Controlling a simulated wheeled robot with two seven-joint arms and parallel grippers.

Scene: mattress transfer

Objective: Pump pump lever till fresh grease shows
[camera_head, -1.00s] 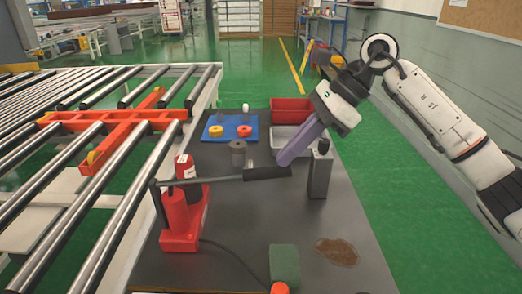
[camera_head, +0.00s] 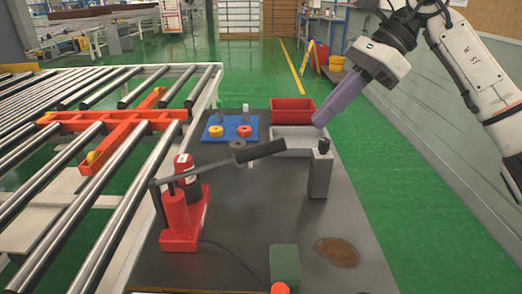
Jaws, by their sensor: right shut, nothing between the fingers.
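The red grease pump (camera_head: 180,215) stands upright on the dark table at the left. Its pump lever (camera_head: 215,167) slopes up to the right and ends in a black grip (camera_head: 261,150). My right gripper (camera_head: 318,124) has long purple-grey fingers that are shut and empty. It is above and to the right of the lever grip, apart from it. My left gripper is not in view. I cannot make out any fresh grease.
A grey block (camera_head: 320,172) stands right of the lever. A red bin (camera_head: 292,110), a grey tray (camera_head: 288,141) and a blue board (camera_head: 230,123) with coloured rings are behind. A green box (camera_head: 285,265) and a brown stain (camera_head: 337,252) are in front. The roller conveyor (camera_head: 95,165) lies left.

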